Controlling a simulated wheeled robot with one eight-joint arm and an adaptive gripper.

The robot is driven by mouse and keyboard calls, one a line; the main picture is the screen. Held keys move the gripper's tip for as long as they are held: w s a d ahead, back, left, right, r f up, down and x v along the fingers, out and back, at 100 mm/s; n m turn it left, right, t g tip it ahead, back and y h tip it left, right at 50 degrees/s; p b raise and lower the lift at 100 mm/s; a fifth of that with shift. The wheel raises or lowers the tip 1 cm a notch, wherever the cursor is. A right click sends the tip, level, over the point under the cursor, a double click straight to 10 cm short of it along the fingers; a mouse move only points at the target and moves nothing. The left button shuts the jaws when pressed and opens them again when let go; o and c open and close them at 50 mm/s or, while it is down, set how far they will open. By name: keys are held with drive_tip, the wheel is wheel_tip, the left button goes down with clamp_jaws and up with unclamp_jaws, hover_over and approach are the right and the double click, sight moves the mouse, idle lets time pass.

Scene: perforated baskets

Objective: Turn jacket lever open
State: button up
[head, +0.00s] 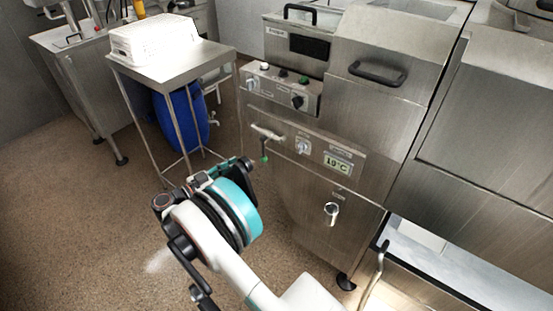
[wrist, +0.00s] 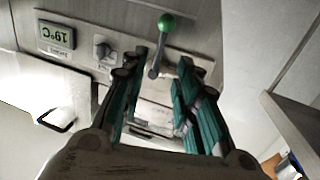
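The lever (head: 263,147) with a green ball end is on the front of the steel machine, left of the temperature display; its ball hangs down. In the upside-down wrist view the lever (wrist: 158,55) shows with its ball pointing up. My gripper (head: 248,167) is just in front of it in the head view. In the wrist view my gripper (wrist: 164,66) is open, and the lever lies in the picture between the two teal-padded fingers. I cannot tell the depth between them or whether they touch. The label near the lever is too small to read.
A small knob (head: 303,147) and the display (head: 338,162) are right of the lever. A panel with several knobs (head: 281,88) is above. A valve handle (head: 331,211) is lower right. A steel table (head: 175,62) with a white basket (head: 153,38) stands left, over a blue drum (head: 181,118).

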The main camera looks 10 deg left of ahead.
sight(264, 156)
drive_tip(key=b+x, duration=0.4)
drive_tip(key=x, duration=0.9)
drive_tip(key=shift+w, duration=0.15)
clamp_jaws()
